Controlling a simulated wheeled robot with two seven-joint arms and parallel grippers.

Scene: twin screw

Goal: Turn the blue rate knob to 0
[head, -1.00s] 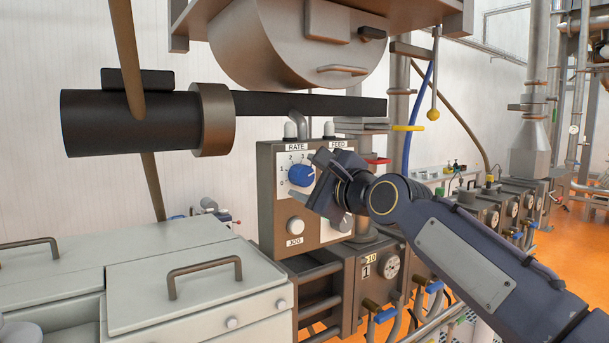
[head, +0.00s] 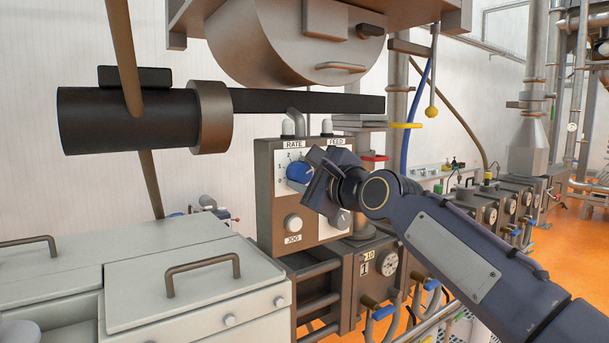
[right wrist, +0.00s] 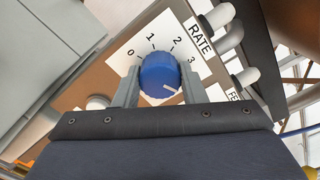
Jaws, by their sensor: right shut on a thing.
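The blue rate knob (head: 297,172) sits on the control panel (head: 265,215) under the RATE label, on a white scale. My right gripper (head: 307,178) reaches it from the right and covers its right part. In the right wrist view my two grey fingers stand on either side of the blue rate knob (right wrist: 158,72), shut on it. The scale shows 0, 1, 2 and 3 around the knob. Its white pointer mark faces the lower right of that view, beyond the 3 and away from the 0. My left gripper is not in view.
A FEED label (head: 336,142) is beside RATE, and the control under it is mostly hidden by my gripper. A JOG button (head: 293,223) is below the rate knob. Grey lidded cabinets (head: 175,270) stand at lower left. A dark barrel (head: 130,120) is above the panel's left.

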